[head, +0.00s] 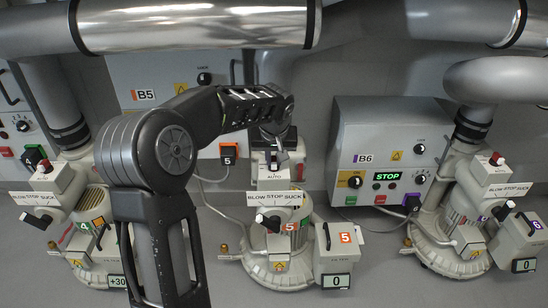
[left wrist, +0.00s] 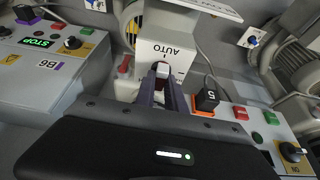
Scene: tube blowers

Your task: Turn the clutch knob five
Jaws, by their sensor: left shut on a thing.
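The white clutch box marked AUTO (head: 276,180) sits on top of blower 5, in the middle of the head view. Its knob is mostly hidden in the head view by my left gripper (head: 273,158), which comes down over it. In the left wrist view the AUTO box (left wrist: 168,42) is close ahead. My right gripper is in neither view.
A BLOW STOP SUCK sign (head: 276,199) and a dark lever (head: 268,220) are just below the box. Panel B6 (head: 362,158) with a green STOP display stands to the right. Blower 4 (head: 88,222) and blower 6 (head: 440,232) flank it. A large pipe (head: 195,25) crosses above.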

